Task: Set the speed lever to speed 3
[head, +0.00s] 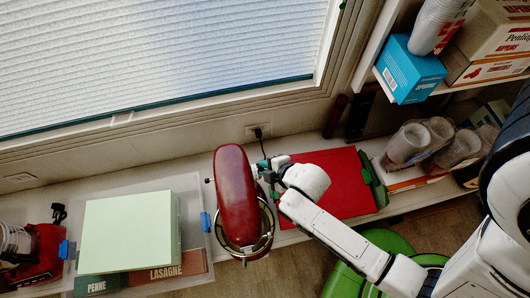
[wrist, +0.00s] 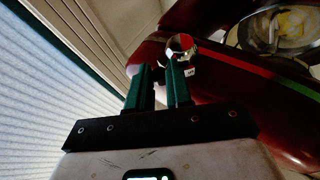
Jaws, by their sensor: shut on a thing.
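The red stand mixer (head: 236,185) stands on the shelf below the window, its metal bowl (head: 262,240) at the near end. My gripper (head: 268,172) is against the right side of the mixer head. In the wrist view the two green fingers of my gripper (wrist: 158,84) reach to the dark red mixer body (wrist: 215,95). A round silver knob (wrist: 181,46) is just beyond the right finger. The lever's speed marking cannot be read.
A clear bin (head: 195,205) with a pale green box (head: 128,230) is left of the mixer. A red flat board (head: 335,185) lies to the right, under my arm. Stacked cups (head: 408,143) stand farther right. A green round object (head: 390,240) is on the floor.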

